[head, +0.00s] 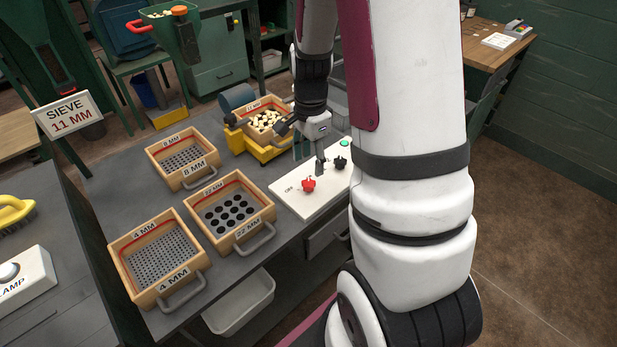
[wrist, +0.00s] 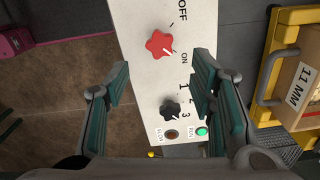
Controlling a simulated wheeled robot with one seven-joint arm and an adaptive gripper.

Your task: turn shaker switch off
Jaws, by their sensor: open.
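The white control panel (head: 290,203) lies on the bench top in the head view and fills the middle of the wrist view (wrist: 140,22). Its red star-shaped knob (head: 308,185) is the one between the OFF and ON labels. In the wrist view the red knob (wrist: 160,45) has its white pointer line toward ON. A black knob (wrist: 171,109) marked 1, 2, 3 sits beside it. The green lamp (wrist: 202,132) looks lit; the lamp next to it looks dark. My gripper (wrist: 161,74) is open and empty above the panel, apart from the red knob, which shows beyond the fingertips.
A yellow shaker (head: 262,147) with an 11 MM sieve holding pale pieces stands behind the panel. Sieves marked 8 MM (head: 160,152), 22 MM (head: 214,240) and 4 MM (head: 122,243) stand left of the panel. A white bin (head: 238,305) is below the bench.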

